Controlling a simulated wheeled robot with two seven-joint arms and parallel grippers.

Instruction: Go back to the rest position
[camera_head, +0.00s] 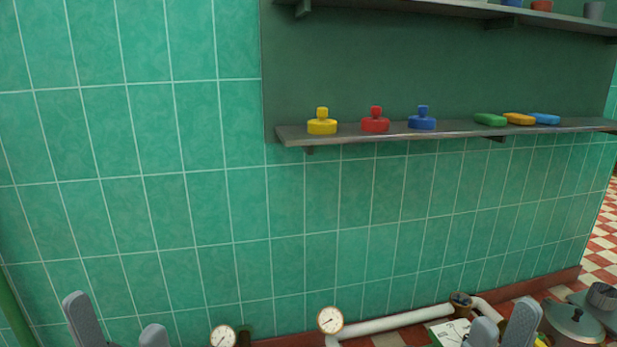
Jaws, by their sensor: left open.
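My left gripper (117,329) shows at the bottom left edge, with its two grey fingertips well apart and nothing visible between them. My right gripper (502,325) shows at the bottom right, with its grey fingertips apart by a narrower gap. The lower parts of both grippers are cut off by the frame. Both are in front of the green tiled wall and well below the shelf.
A wall shelf (370,135) holds yellow (322,126), red (375,125) and blue (422,123) knobbed pieces and several flat coloured pieces. Gauges (330,320), a white pipe (395,322), a paper sheet (450,332) and a lidded grey pot (573,324) lie low. The left wall is bare.

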